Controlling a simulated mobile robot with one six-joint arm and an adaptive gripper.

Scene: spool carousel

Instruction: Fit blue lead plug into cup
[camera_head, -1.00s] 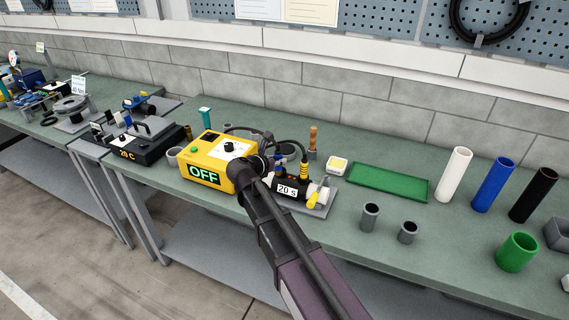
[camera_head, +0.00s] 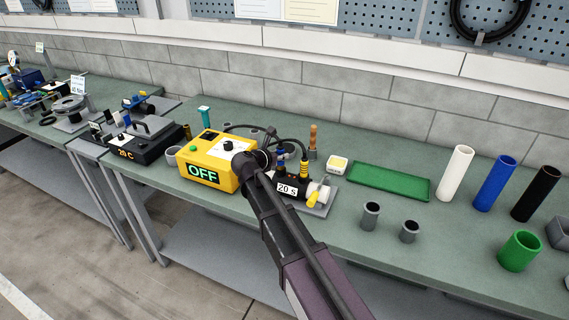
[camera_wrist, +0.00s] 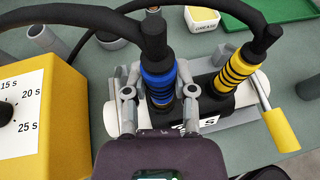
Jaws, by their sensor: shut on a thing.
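The blue lead plug (camera_wrist: 158,80), ribbed and on a black cable, stands roughly upright in the wrist view. My gripper (camera_wrist: 160,94) is shut on it, with one finger at each side. In the head view the blue plug (camera_head: 280,160) shows just beyond my arm. It is over or at the left end of the black block with the "20 s" label (camera_head: 287,190). The yellow-banded plug (camera_wrist: 235,69) stands at this block's right part. The plug's lower end and the cup under it are largely hidden, so I cannot tell whether it is seated.
The yellow box (camera_head: 206,176) reading OFF stands close left of my gripper; its dial face shows in the wrist view. Black cables arch behind the plugs. A yellow-handled lever (camera_wrist: 281,128) is at right. Grey cups (camera_head: 370,215) and a green tray (camera_head: 389,181) lie further right.

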